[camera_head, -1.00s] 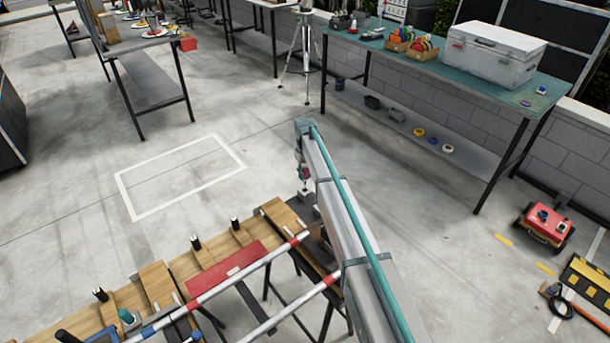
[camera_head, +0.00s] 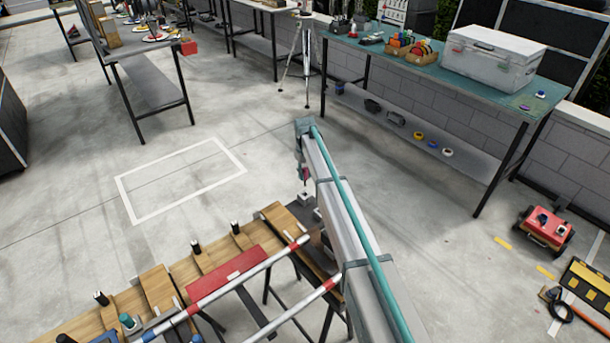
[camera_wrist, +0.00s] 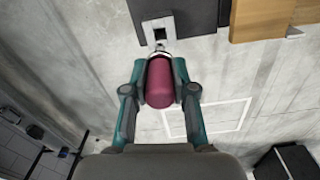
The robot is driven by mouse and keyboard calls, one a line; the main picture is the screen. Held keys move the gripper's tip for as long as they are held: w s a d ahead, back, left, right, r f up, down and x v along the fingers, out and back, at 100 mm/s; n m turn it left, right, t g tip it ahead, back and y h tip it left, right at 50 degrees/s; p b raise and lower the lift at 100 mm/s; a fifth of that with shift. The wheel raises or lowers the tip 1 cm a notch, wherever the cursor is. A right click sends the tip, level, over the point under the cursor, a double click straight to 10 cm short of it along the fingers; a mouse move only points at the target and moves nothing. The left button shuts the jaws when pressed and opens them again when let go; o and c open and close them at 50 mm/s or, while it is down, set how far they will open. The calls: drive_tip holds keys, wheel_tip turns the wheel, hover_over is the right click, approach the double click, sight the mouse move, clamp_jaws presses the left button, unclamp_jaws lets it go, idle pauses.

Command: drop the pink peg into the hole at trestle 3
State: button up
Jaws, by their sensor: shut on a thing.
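The pink peg (camera_wrist: 160,85) is dark pink and rounded, with a paler, narrower end at its far side. It sits between the two teal fingers of my gripper (camera_wrist: 160,66), which is shut on it. In the wrist view the peg's far end lines up with a light grey block (camera_wrist: 160,32) that has a dark square hole. I cannot tell whether the tip touches the block or is above it. In the head view the peg (camera_head: 306,174) is a small pink patch under my arm's end, above a pale block (camera_head: 306,199) at the far end of the trestle row.
Wooden trestle tops (camera_head: 205,265) with dark upright posts run along the lower left. Red-and-white poles (camera_head: 245,270) cross in front of them. A bench with a white cooler (camera_head: 492,57) stands at the back right. The floor inside the white rectangle (camera_head: 180,180) is clear.

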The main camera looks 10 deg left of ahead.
drive_tip(key=shift+r+p, duration=0.95)
drive_tip(key=shift+r, duration=2.15)
drive_tip(key=shift+r, duration=0.1)
